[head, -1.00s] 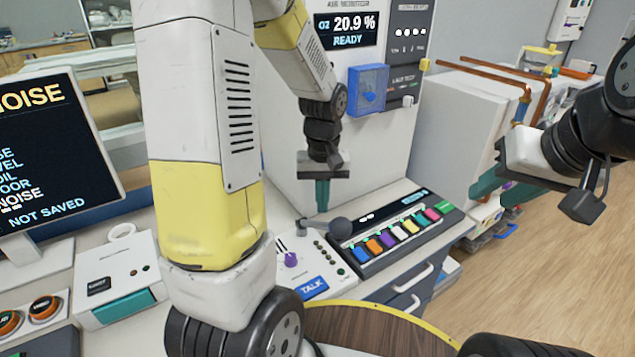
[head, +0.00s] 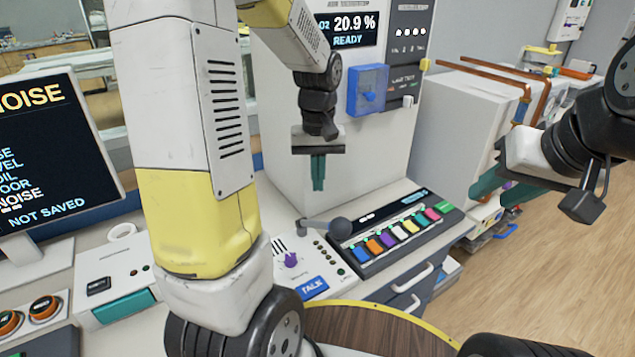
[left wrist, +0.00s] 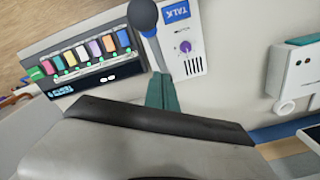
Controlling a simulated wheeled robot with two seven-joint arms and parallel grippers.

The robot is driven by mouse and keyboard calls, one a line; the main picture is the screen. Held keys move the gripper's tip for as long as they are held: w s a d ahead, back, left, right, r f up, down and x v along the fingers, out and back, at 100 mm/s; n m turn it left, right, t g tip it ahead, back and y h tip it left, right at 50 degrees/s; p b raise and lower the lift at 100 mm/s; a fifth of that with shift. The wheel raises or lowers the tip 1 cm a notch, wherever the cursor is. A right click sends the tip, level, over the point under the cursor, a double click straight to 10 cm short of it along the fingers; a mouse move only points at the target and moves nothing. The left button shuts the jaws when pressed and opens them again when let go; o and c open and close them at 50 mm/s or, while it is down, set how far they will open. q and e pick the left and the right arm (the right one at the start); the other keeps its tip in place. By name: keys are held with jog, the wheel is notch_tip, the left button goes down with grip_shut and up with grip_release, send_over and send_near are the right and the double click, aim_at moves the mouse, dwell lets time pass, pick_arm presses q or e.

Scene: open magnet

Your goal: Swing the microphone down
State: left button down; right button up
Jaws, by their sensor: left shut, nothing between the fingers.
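The microphone, a dark grey ball (head: 340,228) on a short grey arm, lies low over the white talk panel (head: 318,262), its arm running nearly level to the left. It also shows at the top of the left wrist view (left wrist: 143,15). My left gripper (head: 318,188) is shut and empty, its teal fingers pointing down above the microphone arm, with a visible gap in the head view. In the left wrist view its fingertips (left wrist: 162,78) appear near the arm's lower end. My right gripper (head: 493,194) is at the right, its teal fingers apart and empty, far from the microphone.
A keypad with coloured keys (head: 403,237) is right of the talk panel. A tall white cabinet with a blue box (head: 367,90) stands behind. A monitor (head: 55,150) and a white box with a teal front (head: 125,305) are at the left. Open floor lies at the right.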

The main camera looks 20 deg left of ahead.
pick_arm(q)
notch_tip(320, 180, up, 5)
jog(key=shift+f, duration=0.1)
dwell(0.3)
jog(key=s+d+r+m+t+h, duration=0.2)
jog(key=s+r+m+t, duration=0.2)
jog(key=s, duration=1)
notch_tip(320, 180, up, 4)
jog(key=shift+d+r+t, duration=0.15)
jog(key=shift+d+t, duration=0.25)
jog(key=shift+t, duration=0.7)
jog(key=shift+s, duration=0.1)
